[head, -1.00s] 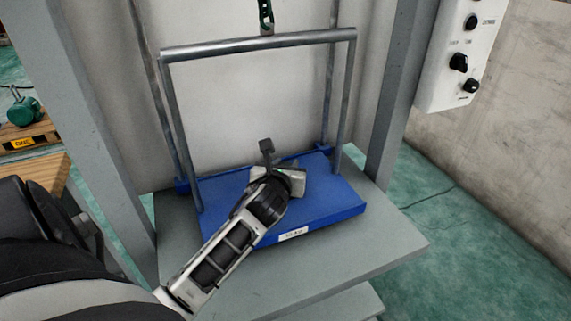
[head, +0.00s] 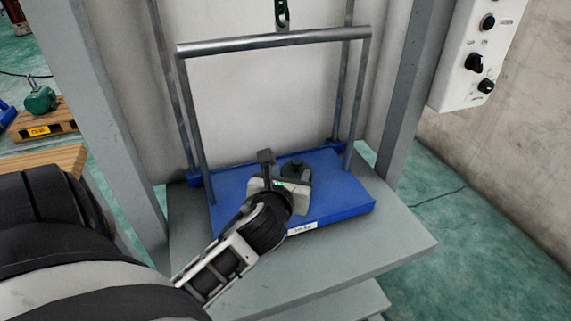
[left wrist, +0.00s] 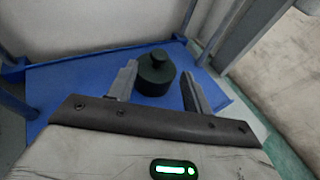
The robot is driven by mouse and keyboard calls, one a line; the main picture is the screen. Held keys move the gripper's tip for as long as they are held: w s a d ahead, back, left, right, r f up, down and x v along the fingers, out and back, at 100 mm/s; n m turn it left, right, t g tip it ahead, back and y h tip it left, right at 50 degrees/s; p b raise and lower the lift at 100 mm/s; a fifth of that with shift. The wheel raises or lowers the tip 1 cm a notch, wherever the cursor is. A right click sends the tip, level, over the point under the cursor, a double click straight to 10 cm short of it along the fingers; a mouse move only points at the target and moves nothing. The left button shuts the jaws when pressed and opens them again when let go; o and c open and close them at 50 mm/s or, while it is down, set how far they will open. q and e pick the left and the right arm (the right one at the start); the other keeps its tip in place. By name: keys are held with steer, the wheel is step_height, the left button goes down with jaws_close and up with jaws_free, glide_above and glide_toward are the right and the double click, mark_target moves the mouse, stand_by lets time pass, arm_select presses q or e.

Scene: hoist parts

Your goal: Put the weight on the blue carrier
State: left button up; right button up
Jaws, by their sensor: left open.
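The weight is a dark cylinder with a knob on top. It stands upright on the blue carrier (head: 338,190) and shows partly behind my gripper in the head view (head: 296,168). In the left wrist view the weight (left wrist: 155,76) is in plain sight, with the blue carrier (left wrist: 60,88) under it. My left gripper (head: 281,176) is open over the carrier. In the left wrist view its two fingers (left wrist: 160,88) point toward the weight, one on each side, with a gap to the right finger. My right gripper is not in view.
The carrier's grey bar frame (head: 275,41) rises around it, with a hook (head: 282,14) above. The carrier rests on a grey platform (head: 385,240) between posts. A control box (head: 470,55) is at the right. A green motor-like part (head: 40,100) stands at far left.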

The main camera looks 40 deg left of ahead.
arm_select(q)
steer(key=v, duration=0.3)
steer(key=shift+s+d+r, duration=0.1)
steer(key=shift+s+d, duration=0.05)
steer(key=shift+s, duration=0.15)
steer(key=shift+r, duration=0.1)
